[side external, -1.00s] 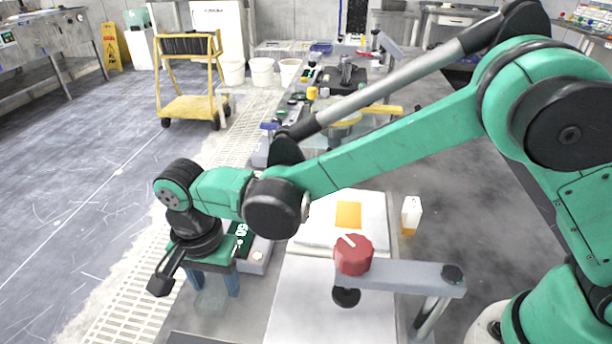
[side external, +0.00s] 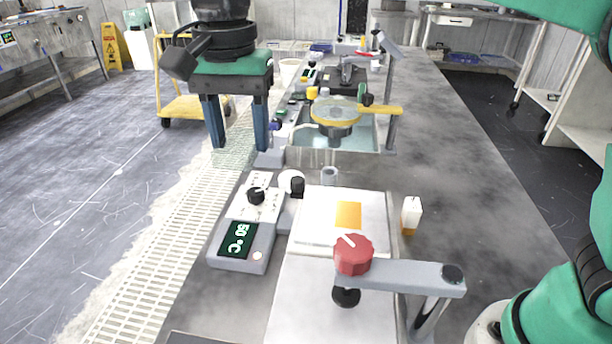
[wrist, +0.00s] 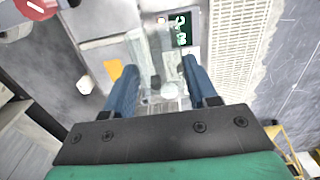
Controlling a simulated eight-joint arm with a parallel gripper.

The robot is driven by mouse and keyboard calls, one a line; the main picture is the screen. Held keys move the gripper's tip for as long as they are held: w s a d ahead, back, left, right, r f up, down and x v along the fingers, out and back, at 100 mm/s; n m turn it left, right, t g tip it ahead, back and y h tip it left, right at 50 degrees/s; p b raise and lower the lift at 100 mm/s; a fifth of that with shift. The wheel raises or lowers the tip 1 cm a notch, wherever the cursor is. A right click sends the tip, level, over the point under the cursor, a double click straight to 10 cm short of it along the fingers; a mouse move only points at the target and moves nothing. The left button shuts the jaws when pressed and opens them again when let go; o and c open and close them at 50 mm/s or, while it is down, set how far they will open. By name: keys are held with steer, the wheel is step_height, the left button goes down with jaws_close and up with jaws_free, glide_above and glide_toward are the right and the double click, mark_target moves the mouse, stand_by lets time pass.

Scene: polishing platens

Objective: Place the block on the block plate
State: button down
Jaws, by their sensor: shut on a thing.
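My gripper (side external: 240,150) hangs high at the upper left of the side view, its two blue fingers pointing down. It is shut on a clear, glassy block (side external: 233,155), which is faint against the floor grating. In the wrist view the see-through block (wrist: 150,50) sits between the blue fingertips (wrist: 159,66). A pale flat plate (side external: 318,236) with an orange square (side external: 347,215) lies on the bench, right of and nearer the camera than my gripper. I cannot tell for sure whether this is the block plate. The block is well apart from it.
A grey control box (side external: 238,247) reading 50 °C stands left of the plate. A red knob (side external: 353,254) on a grey arm overhangs the plate's near side. A small white bottle (side external: 411,214) stands at right. A round yellow-rimmed platen (side external: 336,112) stands farther back.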

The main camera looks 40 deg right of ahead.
steer(key=d+r, duration=0.2)
steer(key=d, duration=0.7)
glide_above(348, 212)
step_height(348, 212, down, 14)
steer(key=shift+f, duration=2.35)
steer(key=shift+f, duration=0.15)
steer(key=shift+c, duration=1.3)
jaws_free()
